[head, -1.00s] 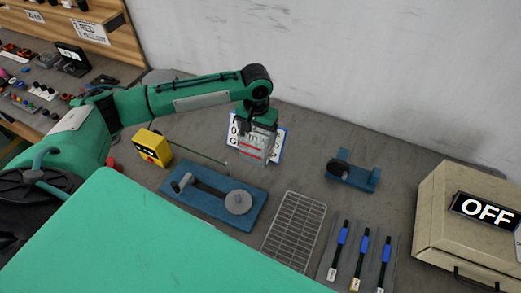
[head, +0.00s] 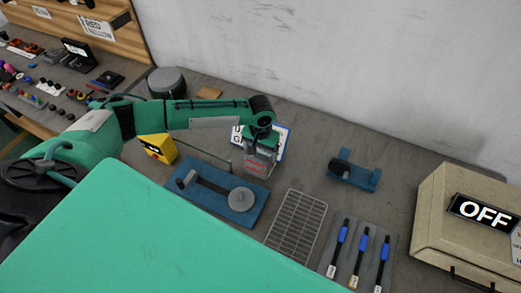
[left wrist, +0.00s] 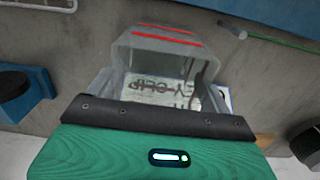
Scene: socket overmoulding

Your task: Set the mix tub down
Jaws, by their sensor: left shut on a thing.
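The mix tub (head: 260,164) is a clear, see-through tub with red lines on its side. My left gripper (head: 261,146) is shut on it, and it hangs below the gripper in front of a white and blue sign. In the left wrist view the tub (left wrist: 165,48) lies beyond the dark gripper edge, with red lines near its far end. Lettering shows through it. I cannot tell whether its base touches the bench (head: 315,150). My right gripper is out of view.
A blue fixture with a grey disc (head: 240,199) lies in front left of the tub. A yellow box (head: 157,148) stands left, a wire rack (head: 296,225) in front. A small blue stand (head: 354,170) is right, beside a beige box marked OFF (head: 470,225). Bench between tub and stand is clear.

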